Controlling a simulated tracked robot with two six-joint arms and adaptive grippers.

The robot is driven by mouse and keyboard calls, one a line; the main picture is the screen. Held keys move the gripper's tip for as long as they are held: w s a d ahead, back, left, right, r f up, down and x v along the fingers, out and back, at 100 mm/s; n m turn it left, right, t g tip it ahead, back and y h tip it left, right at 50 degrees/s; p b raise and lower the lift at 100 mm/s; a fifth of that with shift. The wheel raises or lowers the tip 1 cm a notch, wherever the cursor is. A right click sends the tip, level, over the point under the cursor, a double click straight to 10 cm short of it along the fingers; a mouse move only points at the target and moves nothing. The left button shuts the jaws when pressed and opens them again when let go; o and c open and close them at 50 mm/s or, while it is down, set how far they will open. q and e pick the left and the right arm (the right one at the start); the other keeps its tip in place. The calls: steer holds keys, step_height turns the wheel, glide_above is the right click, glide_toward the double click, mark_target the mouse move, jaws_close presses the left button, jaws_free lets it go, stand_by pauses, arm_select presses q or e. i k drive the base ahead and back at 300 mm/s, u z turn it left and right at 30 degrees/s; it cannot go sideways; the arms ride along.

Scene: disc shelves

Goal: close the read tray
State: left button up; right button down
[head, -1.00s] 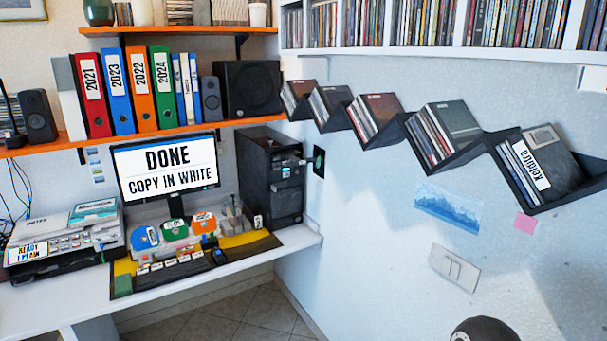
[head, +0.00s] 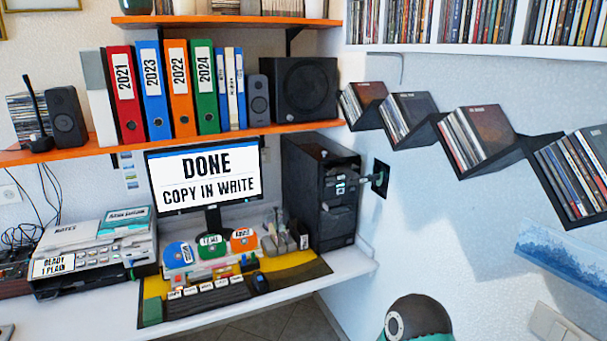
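The black computer tower (head: 318,185) stands upright at the right end of the white desk. Its front has a drive area (head: 340,180) with pale and teal details in the upper half. I cannot tell which part is the read tray, or how far out any tray is. The monitor (head: 206,178) left of the tower reads "DONE" and "COPY IN WRITE". Neither gripper is in view. A dark, rounded part with teal, probably my own arm, shows at the bottom right, well apart from the tower.
Zigzag shelves (head: 520,148) line the right wall. Floor (head: 287,322) shows clear below the desk.

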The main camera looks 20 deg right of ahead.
mark_target(346, 168)
steer(key=z, duration=0.05)
steer(key=i, duration=1.6)
steer(key=z, duration=0.7)
